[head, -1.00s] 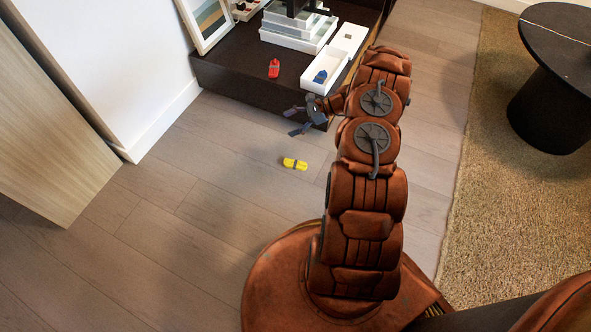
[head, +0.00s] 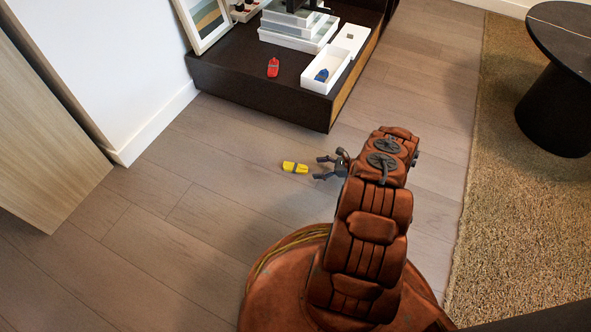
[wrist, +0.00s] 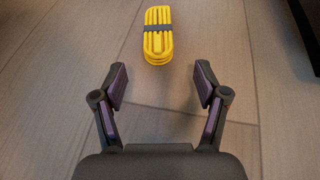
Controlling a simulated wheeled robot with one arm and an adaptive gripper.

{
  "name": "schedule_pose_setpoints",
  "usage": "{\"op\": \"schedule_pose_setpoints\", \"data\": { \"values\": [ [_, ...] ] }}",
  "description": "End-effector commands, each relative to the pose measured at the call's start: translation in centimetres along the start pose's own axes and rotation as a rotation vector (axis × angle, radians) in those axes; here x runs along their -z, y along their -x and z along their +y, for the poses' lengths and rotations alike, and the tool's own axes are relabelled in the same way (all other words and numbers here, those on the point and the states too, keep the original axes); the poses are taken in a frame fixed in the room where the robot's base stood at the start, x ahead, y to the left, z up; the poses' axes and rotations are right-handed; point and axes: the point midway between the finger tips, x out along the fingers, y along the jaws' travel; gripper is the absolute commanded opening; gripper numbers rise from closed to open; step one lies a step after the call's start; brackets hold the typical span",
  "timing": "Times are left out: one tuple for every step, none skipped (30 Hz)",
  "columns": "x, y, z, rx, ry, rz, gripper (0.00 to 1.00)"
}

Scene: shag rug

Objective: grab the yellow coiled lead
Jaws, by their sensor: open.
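The yellow coiled lead (head: 295,167) lies on the wooden floor, left of my gripper in the head view. In the wrist view the lead (wrist: 158,36) is a flat yellow bundle with a grey band around it, at the top middle. My gripper (head: 321,168) is low near the floor, its fingers pointing at the lead. In the wrist view my gripper (wrist: 160,84) is open and empty, and the lead lies beyond the fingertips, roughly centred between them and not touching them.
A dark low cabinet (head: 240,88) stands behind, bearing a red coiled item (head: 273,67) and a white tray (head: 341,77) with a blue item (head: 321,75) in it. A shag rug (head: 480,230) and a black round table (head: 560,110) are at right. The floor around the lead is clear.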

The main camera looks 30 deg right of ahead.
Motion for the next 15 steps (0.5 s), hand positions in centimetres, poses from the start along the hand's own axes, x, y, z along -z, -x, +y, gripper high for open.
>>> {"op": "schedule_pose_setpoints", "data": {
  "values": [
    [0.1,-0.6,0.0,-0.001,0.0,0.0,0.73],
    [0.1,-0.8,0.0,-0.001,0.0,0.001,0.73],
    [0.0,-1.1,0.1,-0.001,0.0,0.002,0.73],
    [0.0,-1.2,0.0,-0.001,0.001,0.002,0.73],
    [0.0,-1.4,0.0,-0.001,0.001,0.002,0.73],
    [-0.1,-1.6,0.1,-0.001,0.001,0.002,0.73],
    [-0.2,-1.8,0.1,-0.001,0.001,0.002,0.73],
    [-0.2,-2.0,0.1,-0.001,0.001,0.001,0.73],
    [-0.3,-2.5,0.1,-0.001,0.002,0.001,0.73],
    [-0.4,-2.8,0.2,-0.002,0.002,0.001,0.73],
    [-0.5,-3.2,0.2,-0.002,0.002,0.001,0.73],
    [-0.6,-3.7,0.2,-0.002,0.002,0.0,0.73],
    [-0.7,-4.2,0.3,-0.002,0.001,-0.001,0.73],
    [-0.7,-4.7,0.3,-0.002,0.002,-0.001,0.73],
    [-0.5,-5.2,0.2,-0.002,0.003,-0.001,0.73]
  ]
}}
